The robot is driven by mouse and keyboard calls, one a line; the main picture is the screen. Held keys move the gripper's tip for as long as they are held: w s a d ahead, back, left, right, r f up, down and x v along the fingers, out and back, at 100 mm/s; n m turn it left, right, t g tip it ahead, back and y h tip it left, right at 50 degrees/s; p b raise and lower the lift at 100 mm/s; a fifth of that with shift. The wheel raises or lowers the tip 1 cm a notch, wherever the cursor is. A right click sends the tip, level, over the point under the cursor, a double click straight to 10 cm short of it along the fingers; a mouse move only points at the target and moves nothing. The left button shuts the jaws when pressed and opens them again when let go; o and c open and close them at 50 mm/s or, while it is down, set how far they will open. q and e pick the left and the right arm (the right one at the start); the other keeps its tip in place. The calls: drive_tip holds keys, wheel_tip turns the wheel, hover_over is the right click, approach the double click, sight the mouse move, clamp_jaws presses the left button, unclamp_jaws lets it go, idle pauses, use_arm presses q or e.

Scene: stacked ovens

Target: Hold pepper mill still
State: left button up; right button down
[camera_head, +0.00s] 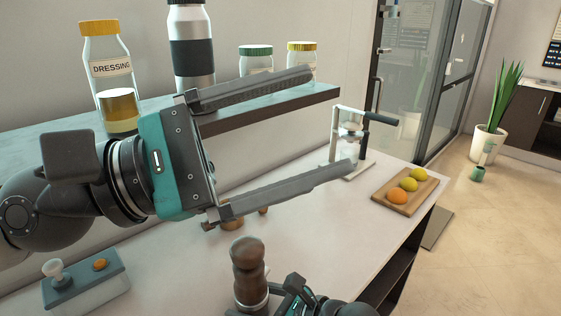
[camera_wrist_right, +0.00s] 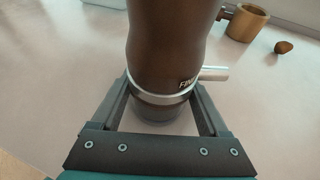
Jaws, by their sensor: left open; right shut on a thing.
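The pepper mill (camera_head: 248,262) is dark brown with a rounded top and a silver band, and stands at the bottom of the head view. In the right wrist view the pepper mill (camera_wrist_right: 163,45) fills the upper middle, with a silver lever sticking out to the right. My right gripper (camera_wrist_right: 160,95) is shut on its lower part, a finger on each side. The mill's base is partly hidden. My left gripper (camera_head: 331,120) is open and empty, well above the counter and apart from the mill.
A shelf (camera_head: 275,107) behind my left gripper holds a dressing bottle (camera_head: 106,55) and several jars.

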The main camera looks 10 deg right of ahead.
use_arm(q)
drive_tip(key=shift+s+a+r+m+g+y, duration=0.25)
drive_tip(key=shift+a+r+m+y, duration=0.2)
drive_tip(key=shift+r+y, duration=0.35)
drive_tip(key=shift+s+a+r+m+g+y, duration=0.15)
drive_tip(key=shift+s+a+r+m+y, duration=0.25)
drive_tip(key=shift+y, duration=0.5)
drive_tip(key=shift+w+r, duration=0.15)
drive_tip(key=n+t+h, duration=0.1)
drive_tip(key=n+t, duration=0.1)
drive_tip(key=n, duration=0.5)
hover_over(247, 253)
drive_tip(key=s, duration=0.2)
wheel_tip(247, 253, down, 12)
drive_tip(key=a+f+n+t+y, duration=0.1)
drive_tip(key=a+f+n+t, duration=0.2)
drive_tip(key=f, duration=0.4)
drive_tip(key=a+f+n, duration=0.4)
drive_tip(key=a+f, duration=0.1)
drive_tip(key=f, duration=0.3)
drive_tip(key=x, duration=1.2)
drive_tip(key=shift+w+f, duration=0.2)
drive_tip(key=shift+w, duration=0.05)
